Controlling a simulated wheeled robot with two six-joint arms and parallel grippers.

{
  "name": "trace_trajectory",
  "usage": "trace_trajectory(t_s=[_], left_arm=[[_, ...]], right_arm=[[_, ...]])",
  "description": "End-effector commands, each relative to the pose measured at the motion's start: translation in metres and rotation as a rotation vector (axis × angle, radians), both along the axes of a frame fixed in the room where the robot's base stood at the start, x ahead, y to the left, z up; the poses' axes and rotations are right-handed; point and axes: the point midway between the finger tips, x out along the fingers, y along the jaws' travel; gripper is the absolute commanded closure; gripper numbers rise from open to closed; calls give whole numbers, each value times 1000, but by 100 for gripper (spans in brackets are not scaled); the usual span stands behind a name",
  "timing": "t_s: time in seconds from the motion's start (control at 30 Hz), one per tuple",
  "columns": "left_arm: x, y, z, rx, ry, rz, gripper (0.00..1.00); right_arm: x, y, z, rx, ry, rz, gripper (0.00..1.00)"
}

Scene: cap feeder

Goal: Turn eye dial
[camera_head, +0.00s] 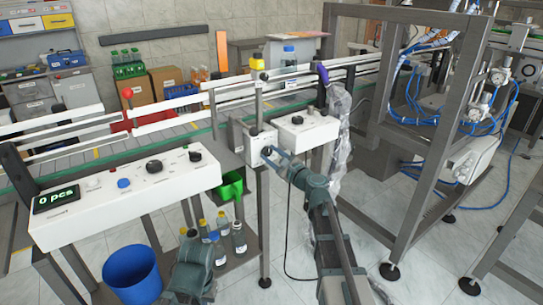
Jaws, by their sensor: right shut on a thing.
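A small white box (261,141) stands by the conveyor, below a post with a yellow sensor head (258,63). My right gripper (270,153) reaches the front face of this box and is shut there on a small dial. The fingers cover the dial, so its marking and setting are hidden. My right arm comes up from the lower middle. A part of my left arm shows at the bottom, left of centre, but its fingers are not in view.
A control panel (130,195) with knobs and a "0 pcs" display (56,198) stands at left. A second white box (307,131) with a black knob is right of the gripper. Bottles (239,237) and a blue bin (131,275) sit below. A metal frame (437,150) stands right.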

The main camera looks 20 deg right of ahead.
Motion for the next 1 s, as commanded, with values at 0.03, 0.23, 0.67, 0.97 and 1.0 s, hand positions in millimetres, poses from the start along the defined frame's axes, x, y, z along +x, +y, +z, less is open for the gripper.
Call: trace_trajectory(t_s=[0.03,0.23,0.67,0.97,1.0], left_arm=[[0,0,0,0,0,0,100],[0,0,0,0,0,0,100],[0,0,0,0,0,0,100],[0,0,0,0,0,0,100],[0,0,0,0,0,0,100]], right_arm=[[-1,-1,-1,17,8,-1,100],[-1,-1,-1,77,30,-1,100],[-1,0,-1,105,41,0,100],[-1,0,-1,105,41,0,33],[-1,0,-1,106,40,0,26]])
